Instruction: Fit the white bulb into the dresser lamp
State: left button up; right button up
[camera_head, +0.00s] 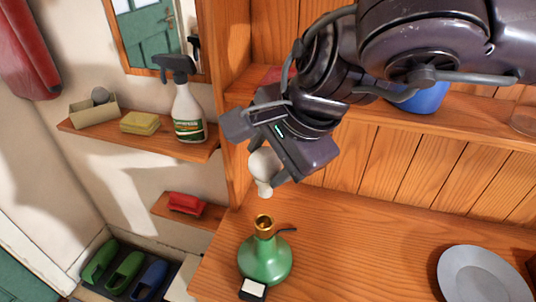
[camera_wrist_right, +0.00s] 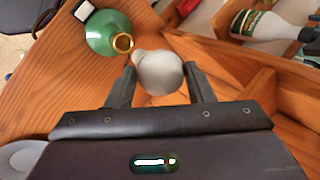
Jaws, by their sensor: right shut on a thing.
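The white bulb (camera_head: 264,168) is held by my right gripper (camera_head: 262,160), its narrow base pointing down. In the right wrist view the bulb (camera_wrist_right: 159,73) sits between the two fingers of my right gripper (camera_wrist_right: 160,85), which are shut on it. The green dresser lamp (camera_head: 265,258) stands upright on the dresser top, with an open brass socket at its top. The bulb is above the socket and apart from it. The lamp (camera_wrist_right: 108,34) also shows beyond the bulb in the right wrist view. My left gripper is not in view.
A white-topped small block (camera_head: 253,288) is in front of the lamp. A grey plate (camera_head: 480,275) lies on the dresser (camera_head: 350,245) at right. A side shelf (camera_head: 150,140) holds a spray bottle (camera_head: 188,113) and a yellow sponge (camera_head: 140,123). The dresser's middle is clear.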

aim_at(267, 195)
jog(key=shift+a+f+n, duration=0.1)
jog(key=shift+a+n, duration=0.05)
jog(key=shift+n, duration=0.35)
jog(key=shift+s+f, duration=0.1)
jog(key=shift+f+b, duration=0.75)
jog(key=shift+b, duration=0.1)
notch_tip(267, 195, down, 4)
jog(key=b, duration=0.3)
jog(key=shift+f+b, duration=0.55)
jog(key=shift+f, duration=0.05)
jog(key=shift+s, duration=0.15)
jog(key=shift+f+b, duration=0.65)
jog(key=shift+f, duration=0.4)
dwell(0.9)
